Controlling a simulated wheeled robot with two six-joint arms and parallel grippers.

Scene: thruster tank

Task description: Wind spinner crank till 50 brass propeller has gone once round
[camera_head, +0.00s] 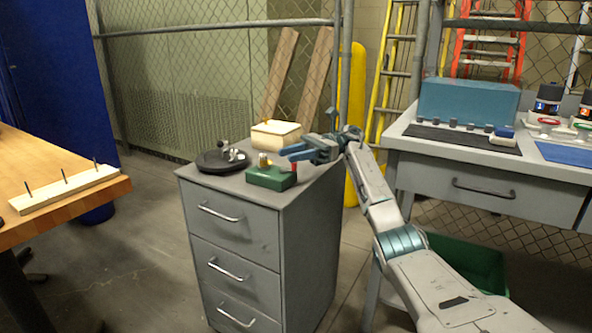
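A small green box (270,178) sits near the front right of the top of the grey drawer cabinet. A small brass-coloured part (263,160) stands on top of it. A red knob (294,167), which looks like the crank handle, shows at its right end; the rest of the crank is too small to make out. My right gripper (286,152) reaches in from the right, its fingers pointing left just above the box and red knob. I cannot tell whether it touches the knob or how far its fingers are apart. My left gripper is not in view.
A black round base with metal parts (222,161) and a cream box (276,135) share the cabinet top (318,172). A wooden table with a pegged board (66,188) is at left. A grey workbench (440,148) with a teal box (466,101) is at right.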

